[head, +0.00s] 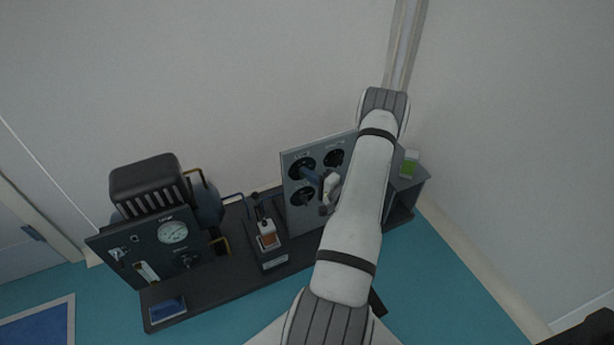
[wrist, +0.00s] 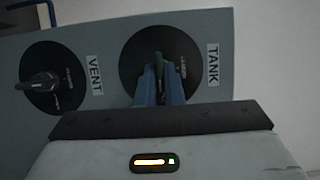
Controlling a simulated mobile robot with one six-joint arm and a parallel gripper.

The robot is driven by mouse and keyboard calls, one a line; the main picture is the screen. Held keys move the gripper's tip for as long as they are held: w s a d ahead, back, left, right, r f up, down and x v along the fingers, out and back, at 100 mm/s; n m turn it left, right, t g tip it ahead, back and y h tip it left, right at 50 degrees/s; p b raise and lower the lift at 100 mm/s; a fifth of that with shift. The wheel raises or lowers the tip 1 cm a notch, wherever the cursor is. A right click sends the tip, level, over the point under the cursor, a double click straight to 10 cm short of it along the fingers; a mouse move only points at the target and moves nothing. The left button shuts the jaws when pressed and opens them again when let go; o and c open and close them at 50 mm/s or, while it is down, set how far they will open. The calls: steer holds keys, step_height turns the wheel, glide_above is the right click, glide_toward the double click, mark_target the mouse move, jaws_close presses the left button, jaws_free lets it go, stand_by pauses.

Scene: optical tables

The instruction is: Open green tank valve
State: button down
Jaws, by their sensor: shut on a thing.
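In the head view, my gripper (head: 311,175) reaches the upper left dial (head: 297,163) of the grey upright panel (head: 290,181). The fingers and arm hide part of the panel there.
The vent valve (wrist: 41,84), with a dark handle, is close by on the same panel. Another dial (head: 335,157) is at the panel's upper right. A black machine with a gauge (head: 173,232) stands left. A small unit (head: 268,240) stands between.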

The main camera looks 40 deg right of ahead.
steer(key=shift+a, duration=0.1)
stand_by(0.3)
steer(key=c, duration=1.6)
jaws_free()
steer(key=shift+o, duration=0.2)
steer(key=s+d+p, duration=0.1)
steer(key=s, duration=0.6)
steer(key=shift+s+d+p, duration=0.15)
steer(key=shift+s+p, duration=0.15)
steer(key=shift+p, duration=0.05)
